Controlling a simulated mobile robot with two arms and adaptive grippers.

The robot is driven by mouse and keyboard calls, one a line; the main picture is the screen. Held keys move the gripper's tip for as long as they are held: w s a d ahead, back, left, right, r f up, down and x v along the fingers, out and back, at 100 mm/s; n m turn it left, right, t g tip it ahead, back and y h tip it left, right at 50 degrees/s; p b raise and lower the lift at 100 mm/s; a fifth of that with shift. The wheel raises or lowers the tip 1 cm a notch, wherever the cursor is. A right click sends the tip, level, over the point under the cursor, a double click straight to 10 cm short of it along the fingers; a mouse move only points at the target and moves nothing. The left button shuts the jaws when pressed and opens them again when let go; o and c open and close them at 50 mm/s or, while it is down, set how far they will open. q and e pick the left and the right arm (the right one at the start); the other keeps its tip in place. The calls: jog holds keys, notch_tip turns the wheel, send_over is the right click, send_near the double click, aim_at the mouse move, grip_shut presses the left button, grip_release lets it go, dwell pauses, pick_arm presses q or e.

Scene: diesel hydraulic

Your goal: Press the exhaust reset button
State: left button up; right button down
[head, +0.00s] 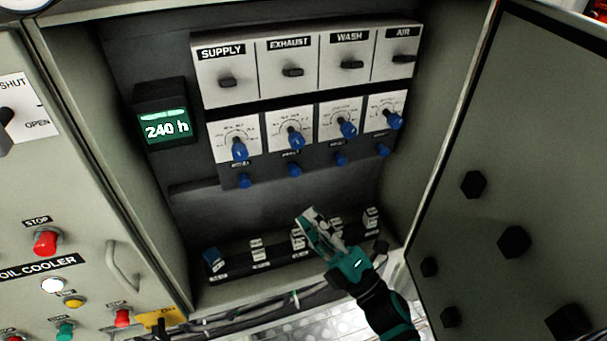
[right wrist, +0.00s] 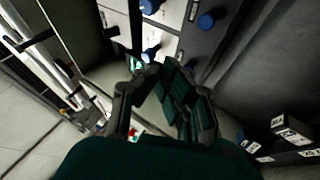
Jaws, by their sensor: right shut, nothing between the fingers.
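The EXHAUST column is second from the left on the panel. It has a white plate (head: 290,58) with a black switch, a dial with a blue knob (head: 295,141), and a small blue button (head: 294,170) below; the small label above this button is too blurred to read. My right gripper (head: 308,218) is shut and empty, below the row of blue buttons and in front of the lower switch row. In the right wrist view its fingers (right wrist: 148,72) point toward the panel with blue knobs (right wrist: 151,54). I cannot tell whether it touches anything. My left gripper is not in view.
Similar blue buttons sit under SUPPLY (head: 244,181), WASH (head: 341,159) and AIR (head: 383,150). A green display (head: 166,128) reads 240 h. An open cabinet door (head: 500,170) with black knobs stands right. Small switches (head: 257,250) line the cabinet bottom.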

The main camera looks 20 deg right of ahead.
jog(key=shift+w, duration=0.1)
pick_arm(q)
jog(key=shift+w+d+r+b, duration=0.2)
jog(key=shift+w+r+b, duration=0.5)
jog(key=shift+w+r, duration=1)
pick_arm(e)
send_near(294, 170)
jog(key=w+a+r, duration=0.3)
jog(key=a, duration=0.1)
jog(key=shift+w+a, duration=0.15)
jog(key=shift+a, duration=0.05)
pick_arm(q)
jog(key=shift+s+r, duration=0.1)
pick_arm(e)
jog(key=shift+w, duration=0.1)
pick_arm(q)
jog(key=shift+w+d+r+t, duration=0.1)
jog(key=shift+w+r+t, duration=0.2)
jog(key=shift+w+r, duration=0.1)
pick_arm(e)
jog(key=shift+w, duration=0.3)
